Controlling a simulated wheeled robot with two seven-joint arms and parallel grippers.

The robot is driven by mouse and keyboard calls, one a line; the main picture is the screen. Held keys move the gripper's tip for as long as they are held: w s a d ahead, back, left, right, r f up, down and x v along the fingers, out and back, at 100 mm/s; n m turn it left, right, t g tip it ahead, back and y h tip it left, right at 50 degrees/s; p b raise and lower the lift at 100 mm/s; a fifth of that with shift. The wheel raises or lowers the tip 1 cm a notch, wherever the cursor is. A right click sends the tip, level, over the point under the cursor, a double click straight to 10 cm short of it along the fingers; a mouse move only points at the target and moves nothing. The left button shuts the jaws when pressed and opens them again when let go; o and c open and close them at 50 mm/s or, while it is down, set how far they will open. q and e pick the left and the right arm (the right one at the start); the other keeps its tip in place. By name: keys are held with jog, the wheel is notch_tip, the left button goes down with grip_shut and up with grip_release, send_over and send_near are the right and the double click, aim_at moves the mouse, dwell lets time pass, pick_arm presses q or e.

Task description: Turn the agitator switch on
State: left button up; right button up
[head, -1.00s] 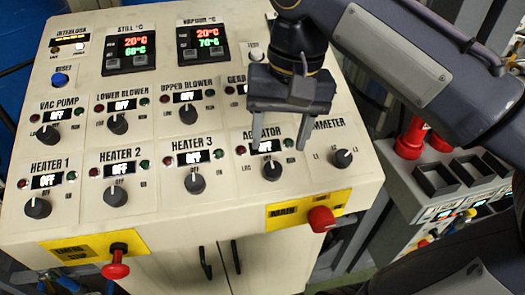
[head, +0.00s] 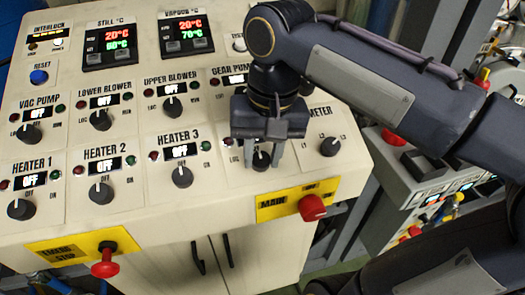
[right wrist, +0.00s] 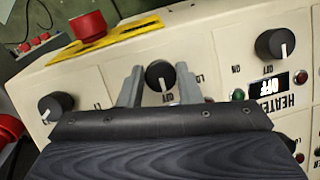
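The agitator switch is a black rotary knob (head: 261,160) in the lower row of the cream control panel, right of the Heater 3 knob (head: 182,177). In the right wrist view the agitator knob (right wrist: 159,75) has a white pointer line. My right gripper (head: 262,155) is over it, with one finger on each side of the knob. The fingers (right wrist: 160,88) look open, with gaps between them and the knob. My gripper hides the agitator label and display in the head view. My left gripper is not in view.
The ammeter knob (head: 330,146) is close on the right. A red main switch (head: 312,207) on a yellow plate sits just below, and a red emergency stop (head: 104,264) at lower left. Several other knobs and OFF displays fill the panel. A second console (head: 390,210) stands at right.

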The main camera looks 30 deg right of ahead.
jog(key=shift+c, duration=1.4)
jog(key=m+t+y, duration=0.1)
jog(key=m, duration=0.3)
jog(key=shift+s+m, duration=0.1)
jog(key=shift+m, duration=0.2)
jog(key=m+t+y, duration=0.1)
jog(key=m, duration=0.2)
jog(key=shift+d, duration=0.1)
jog(key=shift+s+m+t+b, duration=0.15)
jog(key=shift+m+t, duration=0.25)
jog(key=shift+m, duration=0.55)
jog(key=shift+w+m+t+b, duration=0.15)
jog(key=shift+m+t, duration=0.25)
jog(key=shift+m, duration=0.55)
jog(key=shift+s, duration=0.1)
jog(key=o, duration=1)
jog(key=shift+c, duration=0.2)
